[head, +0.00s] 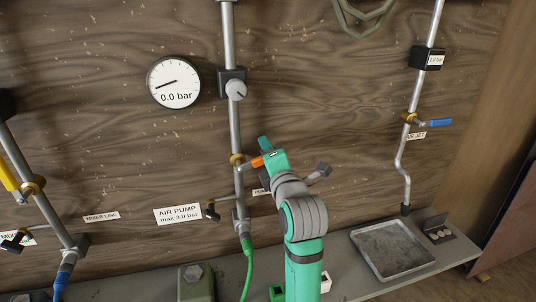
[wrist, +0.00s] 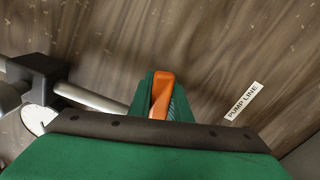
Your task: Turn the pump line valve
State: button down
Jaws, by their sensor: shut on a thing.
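The pump line valve has a brass body (head: 237,159) on the vertical middle pipe and an orange handle (head: 257,161) reaching to the right from it. My gripper (head: 267,153) is shut on the orange handle. In the wrist view the handle (wrist: 162,92) shows between the green fingers, and most of its length is hidden by them. The PUMP LINE label (wrist: 243,101) is at the right in the wrist view. In the head view my arm largely covers that label.
A round gauge (head: 174,82) reading 0.0 bar hangs left of the middle pipe. A grey regulator knob (head: 236,89) sits above the valve. The AIR PUMP label (head: 178,214) is lower left. A blue-handled valve (head: 436,123) and a metal tray (head: 424,262) are at the right.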

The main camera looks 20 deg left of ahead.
jog(key=shift+s+a+r+n, duration=0.45)
jog(key=shift+r+n, duration=0.3)
jog(key=shift+n, duration=0.7)
jog(key=shift+s+a+r+n, duration=0.25)
jog(key=shift+a+r+n, duration=0.4)
jog(key=shift+n, duration=0.75)
jog(key=shift+s+a+r+n, duration=0.4)
jog(key=shift+r+n, duration=0.4)
jog(key=shift+n, duration=0.65)
jog(key=c, duration=1.6)
grip_release()
jog(key=shift+c, duration=0.2)
jog(key=shift+a+r, duration=0.1)
